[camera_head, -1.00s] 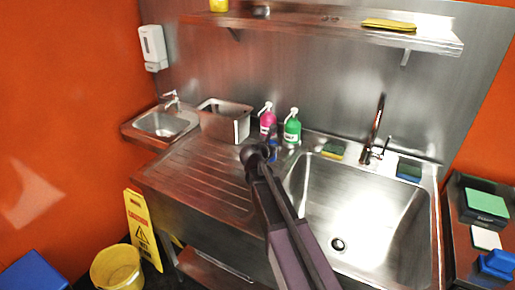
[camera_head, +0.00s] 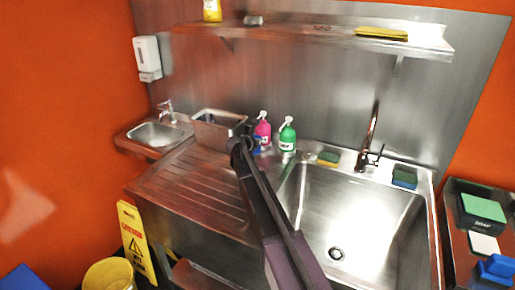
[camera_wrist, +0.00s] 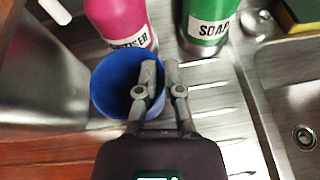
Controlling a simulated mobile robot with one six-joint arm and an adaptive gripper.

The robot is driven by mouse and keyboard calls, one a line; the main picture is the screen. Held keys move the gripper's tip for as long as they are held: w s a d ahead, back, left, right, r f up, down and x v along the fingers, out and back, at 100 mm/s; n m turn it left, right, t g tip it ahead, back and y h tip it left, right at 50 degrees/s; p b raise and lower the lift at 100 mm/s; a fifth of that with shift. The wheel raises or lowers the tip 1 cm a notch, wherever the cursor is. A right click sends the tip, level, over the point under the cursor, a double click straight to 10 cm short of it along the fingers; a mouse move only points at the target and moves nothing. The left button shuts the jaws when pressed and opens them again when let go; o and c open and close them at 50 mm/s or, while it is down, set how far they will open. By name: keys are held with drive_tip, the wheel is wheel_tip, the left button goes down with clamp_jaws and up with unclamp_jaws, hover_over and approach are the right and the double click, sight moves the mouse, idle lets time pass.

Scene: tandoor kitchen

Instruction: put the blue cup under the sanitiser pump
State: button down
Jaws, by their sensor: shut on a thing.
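The blue cup (camera_wrist: 118,84) is upright in the wrist view, its open mouth facing the camera. My gripper (camera_wrist: 160,72) is shut on its right wall, with one finger inside the rim and the other outside. The pink sanitiser bottle (camera_wrist: 118,18) stands just behind the cup, its label partly hidden by the rim. In the head view the pink bottle (camera_head: 263,131) has a white pump on top, and only a sliver of the blue cup (camera_head: 257,151) shows past my arm. I cannot tell whether the cup touches the counter or the bottle.
A green soap bottle (camera_head: 287,136) stands right of the sanitiser. A steel bin (camera_head: 212,133) stands close on the left. The sink basin (camera_head: 350,215) is to the right, and the ribbed drainboard (camera_head: 190,190) is clear. A shelf (camera_head: 310,38) runs above.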

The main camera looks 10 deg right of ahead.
drive_tip(key=shift+w+a, duration=0.1)
drive_tip(key=shift+w, duration=0.3)
drive_tip(key=shift+w, duration=0.3)
drive_tip(key=shift+w+f+b, duration=0.4)
drive_tip(key=shift+f+b, duration=1.45)
drive_tip(key=shift+f, duration=0.15)
drive_tip(key=c, duration=0.8)
unclamp_jaws()
drive_tip(key=shift+r, duration=0.2)
